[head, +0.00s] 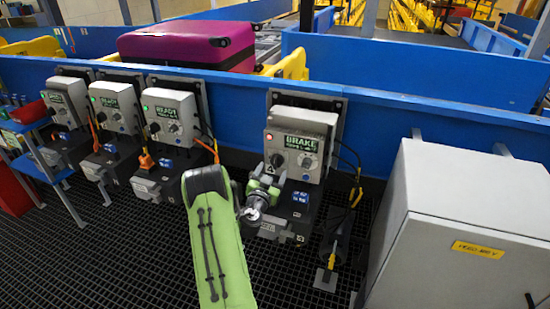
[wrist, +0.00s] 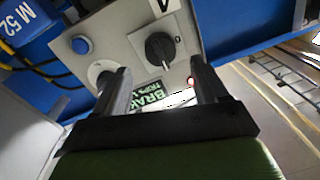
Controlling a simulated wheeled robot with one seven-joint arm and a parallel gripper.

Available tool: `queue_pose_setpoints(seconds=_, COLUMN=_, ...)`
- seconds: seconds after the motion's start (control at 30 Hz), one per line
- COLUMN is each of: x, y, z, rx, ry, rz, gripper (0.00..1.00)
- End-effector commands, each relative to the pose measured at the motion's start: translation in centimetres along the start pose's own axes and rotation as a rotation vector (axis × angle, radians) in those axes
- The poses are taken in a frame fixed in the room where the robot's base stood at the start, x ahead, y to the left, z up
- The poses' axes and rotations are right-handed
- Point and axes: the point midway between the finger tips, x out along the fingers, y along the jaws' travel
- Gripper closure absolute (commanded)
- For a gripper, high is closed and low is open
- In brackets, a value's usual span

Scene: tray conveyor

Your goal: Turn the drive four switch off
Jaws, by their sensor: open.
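The drive four control box (head: 285,141) is the rightmost grey box on the blue rail, with a green BRAKE display (head: 301,144). Its black rotary switch (wrist: 160,47) shows in the wrist view, below part of a digit that looks like a 4. My gripper (wrist: 158,70) is open and faces this panel. The switch appears between its two fingers, beyond the tips, with no contact visible. The left finger partly covers a second round control (wrist: 103,71). In the head view my green wrist (head: 262,190) is just below the box's left side.
Three similar boxes, including one with a READY display (head: 168,112), stand to the left. A blue button (wrist: 81,45) and a red light (wrist: 190,82) are near the switch. A large grey cabinet (head: 460,215) stands right. A magenta suitcase (head: 190,44) lies behind the rail.

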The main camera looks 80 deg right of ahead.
Motion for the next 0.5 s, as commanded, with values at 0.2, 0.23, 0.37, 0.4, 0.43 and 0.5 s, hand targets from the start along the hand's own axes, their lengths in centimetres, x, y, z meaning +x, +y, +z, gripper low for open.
queue_pose_setpoints(seconds=0.2, x=4.0, y=0.0, z=-0.3, rx=0.000, ry=0.003, rz=0.002, gripper=0.27)
queue_pose_setpoints(seconds=0.23, x=4.3, y=0.0, z=-0.2, rx=0.000, ry=0.002, rz=0.001, gripper=0.27)
queue_pose_setpoints(seconds=0.37, x=5.2, y=0.0, z=0.0, rx=-0.002, ry=-0.001, rz=0.000, gripper=0.27)
queue_pose_setpoints(seconds=0.4, x=5.3, y=0.0, z=0.0, rx=-0.003, ry=-0.001, rz=-0.001, gripper=0.27)
queue_pose_setpoints(seconds=0.43, x=5.3, y=0.0, z=0.1, rx=-0.003, ry=-0.002, rz=-0.001, gripper=0.27)
queue_pose_setpoints(seconds=0.5, x=5.3, y=0.0, z=0.1, rx=-0.004, ry=-0.002, rz=-0.001, gripper=0.27)
